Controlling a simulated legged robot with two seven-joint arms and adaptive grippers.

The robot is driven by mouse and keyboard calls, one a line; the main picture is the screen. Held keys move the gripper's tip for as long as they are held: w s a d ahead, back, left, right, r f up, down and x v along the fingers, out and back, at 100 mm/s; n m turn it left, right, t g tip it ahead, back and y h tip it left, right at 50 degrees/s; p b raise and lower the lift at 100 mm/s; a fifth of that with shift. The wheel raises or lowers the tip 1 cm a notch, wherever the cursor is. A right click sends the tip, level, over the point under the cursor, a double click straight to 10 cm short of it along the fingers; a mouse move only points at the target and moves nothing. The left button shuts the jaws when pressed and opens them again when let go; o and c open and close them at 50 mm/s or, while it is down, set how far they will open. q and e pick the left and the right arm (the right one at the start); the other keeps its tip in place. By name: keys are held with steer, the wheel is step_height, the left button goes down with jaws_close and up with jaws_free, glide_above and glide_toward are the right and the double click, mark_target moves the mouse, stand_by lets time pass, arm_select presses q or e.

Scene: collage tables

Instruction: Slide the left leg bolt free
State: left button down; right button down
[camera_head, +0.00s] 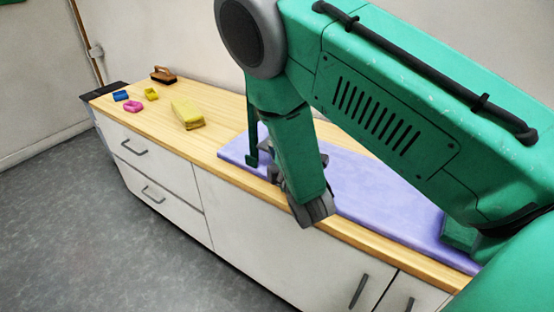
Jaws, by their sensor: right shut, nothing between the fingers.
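My right arm comes in from the right and crosses the worktop. Its right gripper (313,209) points down at the front edge of the counter, over the purple mat's near side. Its grey fingers are shut with nothing between them. Just behind it, a dark green upright piece (252,140) and some dark grey parts show over the mat, partly hidden by my arm. I cannot tell whether they are the task's object. No leg bolt can be made out. My left gripper is not in view.
A purple mat (365,188) lies on the wooden counter (226,107). At the left end are a yellow sponge-like block (187,114), a brown brush (163,75) and small blue (120,96), pink (132,106) and yellow (151,94) pieces. White drawers and grey floor are in front.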

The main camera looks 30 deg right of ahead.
steer(key=w+d, duration=0.1)
steer(key=d, duration=0.1)
steer(key=w+d, duration=0.2)
steer(key=shift+w+f+b, duration=0.3)
steer(key=shift+f+b, duration=0.1)
steer(key=shift+w+d, duration=0.15)
steer(key=shift+w, duration=0.1)
steer(key=shift+w+r, duration=0.1)
steer(key=shift+w, duration=0.05)
steer(key=shift+a+r, duration=0.15)
steer(key=shift+a, duration=0.15)
steer(key=shift+d, duration=0.3)
steer(key=d, duration=0.1)
steer(key=w+d, duration=0.1)
steer(key=d, duration=0.1)
steer(key=shift+w+d, duration=0.15)
steer(key=shift+d, duration=0.05)
steer(key=shift+w+d, duration=0.15)
steer(key=shift+d, duration=0.2)
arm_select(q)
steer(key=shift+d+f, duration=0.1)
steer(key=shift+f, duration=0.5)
arm_select(e)
steer(key=shift+a, duration=0.25)
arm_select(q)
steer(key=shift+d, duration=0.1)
arm_select(e)
steer(key=shift+d, duration=0.1)
